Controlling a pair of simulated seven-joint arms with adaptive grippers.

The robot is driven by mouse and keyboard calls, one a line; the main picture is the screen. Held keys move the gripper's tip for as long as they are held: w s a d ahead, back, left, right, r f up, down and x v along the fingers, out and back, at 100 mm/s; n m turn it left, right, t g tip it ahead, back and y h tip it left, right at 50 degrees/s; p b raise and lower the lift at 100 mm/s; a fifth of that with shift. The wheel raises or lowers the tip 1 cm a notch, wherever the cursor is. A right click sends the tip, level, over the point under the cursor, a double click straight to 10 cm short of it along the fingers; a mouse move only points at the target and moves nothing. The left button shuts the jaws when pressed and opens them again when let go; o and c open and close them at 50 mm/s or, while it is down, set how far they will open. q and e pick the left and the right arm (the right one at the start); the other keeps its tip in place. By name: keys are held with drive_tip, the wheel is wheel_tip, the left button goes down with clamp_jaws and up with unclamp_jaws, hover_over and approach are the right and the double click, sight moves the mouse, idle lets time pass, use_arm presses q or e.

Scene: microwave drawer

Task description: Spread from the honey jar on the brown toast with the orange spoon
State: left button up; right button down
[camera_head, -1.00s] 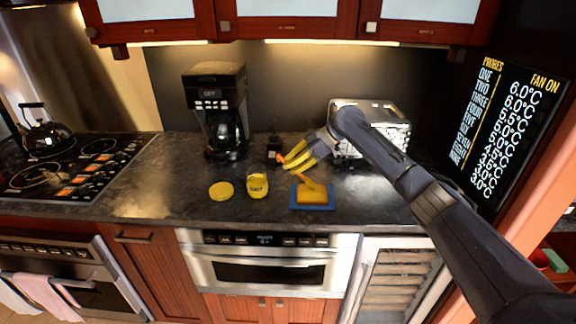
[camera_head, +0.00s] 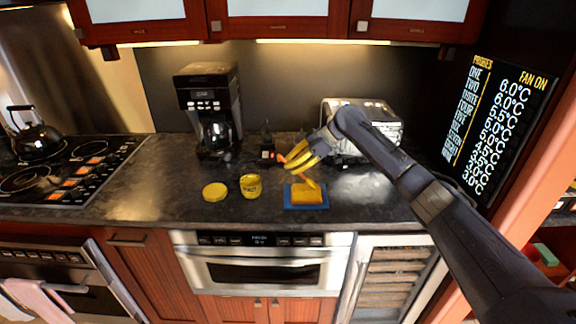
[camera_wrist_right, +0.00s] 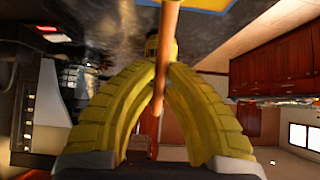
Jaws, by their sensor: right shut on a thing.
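My right gripper (camera_head: 293,163), with yellow fingers, is shut on the orange spoon (camera_head: 309,182). In the right wrist view the spoon's shaft (camera_wrist_right: 169,35) runs between the fingers (camera_wrist_right: 163,60). The spoon's lower end is over the toast (camera_head: 306,196); I cannot tell whether it touches. The toast looks yellow-orange and lies on a blue board (camera_head: 290,206). The honey jar (camera_head: 250,187), yellow and with its top off, stands upright left of the board. My left gripper is not in view.
A yellow lid (camera_head: 215,191) lies left of the jar. A coffee maker (camera_head: 208,110) and a small dark item (camera_head: 267,150) stand behind. A silver toaster (camera_head: 385,118) is behind my right arm. The counter (camera_head: 160,195) is clear at the front left.

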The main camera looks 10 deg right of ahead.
sight(282, 161)
drive_tip(key=shift+s+d, duration=0.1)
drive_tip(key=shift+d, duration=0.15)
drive_tip(key=shift+a, duration=0.2)
drive_tip(key=shift+w+a, duration=0.2)
drive_tip(key=shift+a, duration=0.4)
drive_tip(key=shift+w+a, duration=0.2)
drive_tip(key=shift+a, duration=0.4)
drive_tip(key=shift+a, duration=0.15)
drive_tip(key=shift+w+a, duration=0.2)
drive_tip(key=shift+a, duration=0.4)
drive_tip(key=shift+w+a, duration=0.15)
drive_tip(key=shift+a, duration=0.45)
drive_tip(key=shift+d, duration=0.2)
drive_tip(key=shift+s+d+f, duration=0.1)
drive_tip(key=shift+s+d, duration=0.1)
drive_tip(key=shift+d, duration=0.4)
drive_tip(key=shift+s+d+f, duration=0.1)
drive_tip(key=shift+s+d, duration=0.1)
drive_tip(key=shift+d, duration=0.35)
drive_tip(key=shift+d, duration=0.15)
